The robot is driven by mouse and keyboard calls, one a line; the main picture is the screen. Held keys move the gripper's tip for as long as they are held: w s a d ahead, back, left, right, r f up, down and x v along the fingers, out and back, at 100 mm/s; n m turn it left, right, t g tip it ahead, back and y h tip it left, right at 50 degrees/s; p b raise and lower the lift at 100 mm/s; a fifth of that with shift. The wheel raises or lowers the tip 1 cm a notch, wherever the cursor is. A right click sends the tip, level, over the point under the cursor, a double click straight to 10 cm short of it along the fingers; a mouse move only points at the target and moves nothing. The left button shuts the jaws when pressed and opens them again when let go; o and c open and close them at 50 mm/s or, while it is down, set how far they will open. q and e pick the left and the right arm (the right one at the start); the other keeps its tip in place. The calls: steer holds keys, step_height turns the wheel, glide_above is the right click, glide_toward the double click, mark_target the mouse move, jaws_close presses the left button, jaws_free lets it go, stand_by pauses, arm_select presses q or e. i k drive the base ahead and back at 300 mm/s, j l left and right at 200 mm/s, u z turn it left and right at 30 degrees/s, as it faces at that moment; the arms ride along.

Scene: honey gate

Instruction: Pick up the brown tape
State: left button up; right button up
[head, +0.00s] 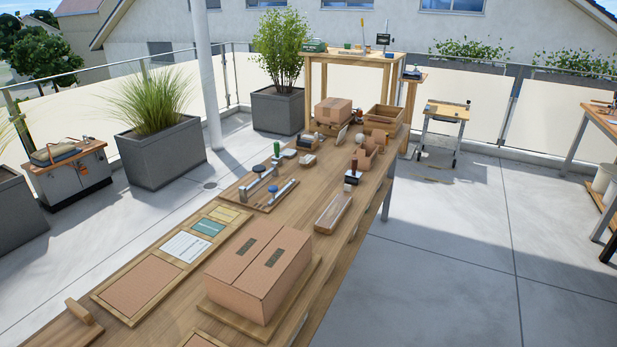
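I cannot single out a brown tape for certain; the small items on the long wooden table (345,240) are too small to tell apart. A large closed cardboard box (255,282) with two short dark strips on its top sits on a wooden board at the near end. Neither of my grippers shows in the head view.
A frame with cards (185,247) lies left of the box. A tool board (262,190), a long shallow tray (332,213) and a dark-based stamp-like item (352,177) lie beyond. A smaller carton (333,110) and an open wooden crate (384,118) stand farther back.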

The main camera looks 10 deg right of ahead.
mark_target(326, 219)
steer(key=i+l+u, duration=0.15)
steer(key=l, duration=0.2)
steer(key=i+l+u, duration=0.1)
steer(key=i+l, duration=0.15)
steer(key=i+l+u, duration=0.15)
steer(key=l, duration=0.35)
steer(key=i+l+u, duration=0.1)
steer(key=l, duration=0.3)
steer(key=i, duration=0.1)
